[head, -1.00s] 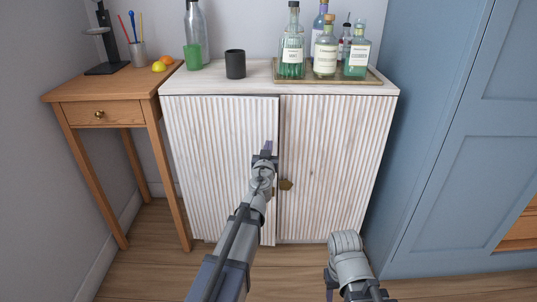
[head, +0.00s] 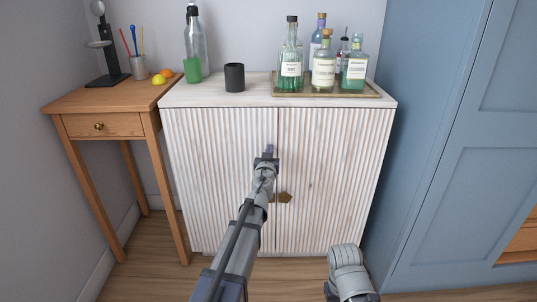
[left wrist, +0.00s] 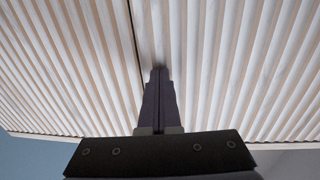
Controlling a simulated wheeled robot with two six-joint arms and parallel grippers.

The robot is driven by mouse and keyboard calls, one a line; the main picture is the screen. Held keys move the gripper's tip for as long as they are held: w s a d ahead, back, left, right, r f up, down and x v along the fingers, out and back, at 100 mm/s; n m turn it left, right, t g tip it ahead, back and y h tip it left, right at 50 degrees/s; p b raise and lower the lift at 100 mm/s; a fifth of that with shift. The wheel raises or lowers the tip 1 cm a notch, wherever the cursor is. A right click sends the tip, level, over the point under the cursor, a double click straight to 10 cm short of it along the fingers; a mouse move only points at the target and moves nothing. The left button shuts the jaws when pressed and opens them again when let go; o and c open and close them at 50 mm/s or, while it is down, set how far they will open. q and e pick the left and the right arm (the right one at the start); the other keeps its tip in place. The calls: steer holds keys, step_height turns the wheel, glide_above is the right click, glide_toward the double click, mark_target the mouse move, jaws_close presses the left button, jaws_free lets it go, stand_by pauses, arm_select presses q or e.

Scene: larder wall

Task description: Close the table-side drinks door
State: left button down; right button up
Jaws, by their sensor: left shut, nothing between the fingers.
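The white ribbed drinks cabinet has two doors. The table-side door (head: 212,170) is the left one in the head view; it looks flush with the right door (head: 335,170), with a thin dark seam between them. My left gripper (head: 268,151) is shut and empty, in front of the table-side door's free edge. In the left wrist view, the shut fingertips (left wrist: 160,72) are at the ribbed face of the table-side door (left wrist: 230,70), close beside the seam. Whether they press on it I cannot tell. My arm hides part of the door's lower edge. My right gripper is out of view.
Bottles on a tray (head: 330,95), a dark cup (head: 234,77) and a green glass (head: 192,70) stand on the cabinet. A wooden side table (head: 100,98) stands left, a tall blue cupboard (head: 450,150) right. Brass handle plates (head: 284,198) sit at the seam.

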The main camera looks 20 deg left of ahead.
arm_select(q)
steer(key=shift+w+a+r, duration=0.1)
steer(key=shift+w+a, duration=0.05)
steer(key=shift+w, duration=0.6)
steer(key=s+d, duration=0.4)
steer(key=s, duration=1.1)
steer(key=s+d+f+g+y, duration=0.2)
steer(key=s+d+f+g, duration=0.1)
steer(key=s+f+g, duration=1)
steer(key=s+d+f+m+g+h, duration=0.5)
steer(key=s+d+f, duration=0.3)
steer(key=s+d, duration=0.45)
step_height(320, 180, up, 38)
steer(key=s+a+y+p, duration=0.1)
steer(key=p, duration=3.8)
steer(key=shift+s+m, duration=0.2)
steer(key=shift+m, duration=0.2)
